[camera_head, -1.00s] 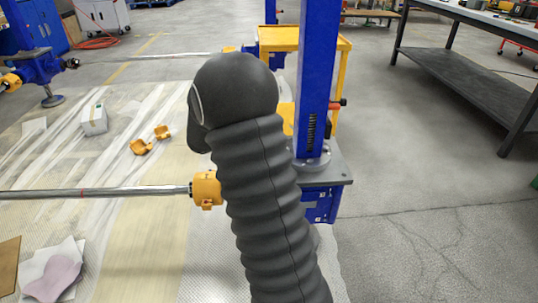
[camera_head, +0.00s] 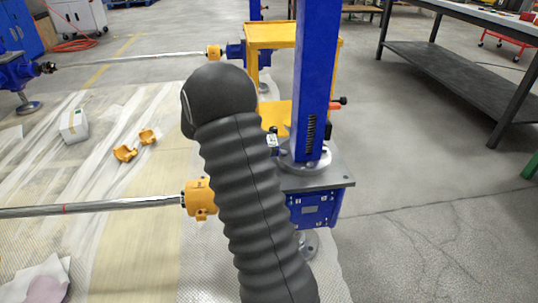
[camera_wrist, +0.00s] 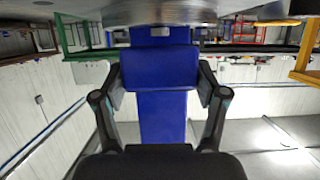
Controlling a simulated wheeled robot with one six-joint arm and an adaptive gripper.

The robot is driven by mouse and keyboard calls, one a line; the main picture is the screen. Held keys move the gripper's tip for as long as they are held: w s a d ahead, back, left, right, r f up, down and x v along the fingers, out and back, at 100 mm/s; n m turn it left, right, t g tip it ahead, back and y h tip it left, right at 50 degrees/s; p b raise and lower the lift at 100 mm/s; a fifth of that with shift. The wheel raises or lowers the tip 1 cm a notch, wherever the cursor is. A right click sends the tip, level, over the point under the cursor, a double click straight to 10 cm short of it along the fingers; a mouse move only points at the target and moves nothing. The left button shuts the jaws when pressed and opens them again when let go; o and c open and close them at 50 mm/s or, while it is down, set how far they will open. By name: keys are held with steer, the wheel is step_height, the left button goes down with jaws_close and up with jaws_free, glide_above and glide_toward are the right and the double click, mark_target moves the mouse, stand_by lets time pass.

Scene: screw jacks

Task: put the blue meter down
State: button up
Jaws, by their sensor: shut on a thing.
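My gripper (camera_wrist: 160,80) is shut on the blue meter (camera_wrist: 160,66) in the wrist view, with one black finger at each side of it. The meter appears as a plain blue block. Behind it is the blue column (camera_wrist: 162,122) of a screw jack, and a round grey metal surface (camera_wrist: 160,11) lies along the top edge of the picture. Whether the meter touches either cannot be told. In the head view my grey ribbed arm sleeve hides the gripper and the meter. The jack's blue column (camera_head: 316,80) stands on a grey plate (camera_head: 325,178) just right of the sleeve.
A steel shaft (camera_head: 90,206) with a yellow coupling (camera_head: 200,199) runs left from the jack. A yellow stand (camera_head: 290,37) is behind it. Yellow coupling halves (camera_head: 125,154) and a white box (camera_head: 74,126) lie on the floor sheeting. A dark workbench (camera_head: 465,75) stands right; floor before it is clear.

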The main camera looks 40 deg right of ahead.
steer(key=shift+f, duration=2)
steer(key=o, duration=1.4)
steer(key=shift+d, duration=0.1)
